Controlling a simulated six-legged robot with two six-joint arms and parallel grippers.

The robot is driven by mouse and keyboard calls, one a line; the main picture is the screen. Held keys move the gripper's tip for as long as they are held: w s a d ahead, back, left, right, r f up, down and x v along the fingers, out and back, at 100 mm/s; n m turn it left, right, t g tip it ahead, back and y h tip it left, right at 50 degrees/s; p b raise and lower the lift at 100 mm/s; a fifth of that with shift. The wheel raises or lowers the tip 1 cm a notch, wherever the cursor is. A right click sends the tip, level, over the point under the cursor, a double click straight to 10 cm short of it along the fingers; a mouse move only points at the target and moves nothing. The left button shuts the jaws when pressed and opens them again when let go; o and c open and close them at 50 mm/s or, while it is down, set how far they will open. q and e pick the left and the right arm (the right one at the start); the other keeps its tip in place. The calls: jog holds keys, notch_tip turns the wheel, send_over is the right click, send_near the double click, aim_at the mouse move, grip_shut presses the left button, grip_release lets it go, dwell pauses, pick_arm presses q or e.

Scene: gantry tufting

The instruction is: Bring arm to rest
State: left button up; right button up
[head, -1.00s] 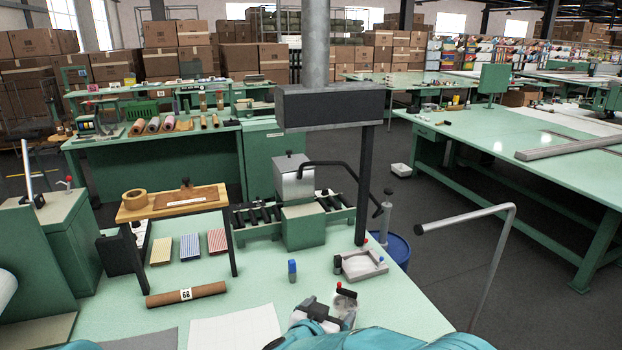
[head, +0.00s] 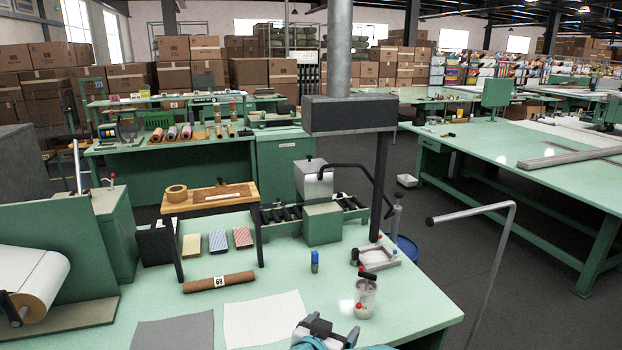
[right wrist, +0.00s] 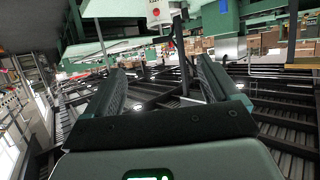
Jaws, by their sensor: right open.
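My right gripper (head: 325,326) shows at the bottom edge of the head view, over the front of the green table (head: 420,312). The right wrist view shows its two dark fingers spread apart with nothing between them (right wrist: 160,80). A clear cup (head: 367,300) with a black top piece and red knobs stands upright on the table, right of the gripper and apart from it. In the right wrist view a white part with a red spot (right wrist: 160,14) lies beyond the fingers; I cannot tell what it is. My left gripper is not in view.
A pale tray (head: 377,256) sits near the dark post (head: 381,190). A bent grey rail (head: 492,260) rises at right.

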jog(key=d+f+g+h+b, duration=0.2)
jog(key=d+f+g, duration=0.1)
jog(key=d+f, duration=0.85)
jog(key=s+d+f+n+g+y, duration=0.1)
jog(key=s+d+f, duration=0.3)
jog(key=f, duration=0.2)
jog(key=s+d+f+n+y, duration=0.1)
jog(key=s+d+f+y, duration=0.15)
jog(key=s+f, duration=0.2)
jog(key=s+a+f+n+g+y+b, duration=0.1)
jog(key=s+a+f+g+y+b, duration=0.2)
jog(key=s+f, duration=0.65)
jog(key=s+a+g+y, duration=0.2)
jog(key=s+a, duration=0.1)
jog(key=s, duration=0.4)
jog(key=s+a+g+y+p, duration=0.1)
jog(key=s+a+g+y, duration=0.1)
jog(key=s, duration=0.5)
jog(key=a+y, duration=0.1)
jog(key=a, duration=0.1)
jog(key=shift+s+a+r+g, duration=0.15)
jog(key=shift+s+a+g, duration=0.15)
jog(key=shift+s+g, duration=0.1)
jog(key=shift+a+y, duration=0.1)
jog(key=shift+y, duration=0.15)
jog(key=shift+w, duration=0.1)
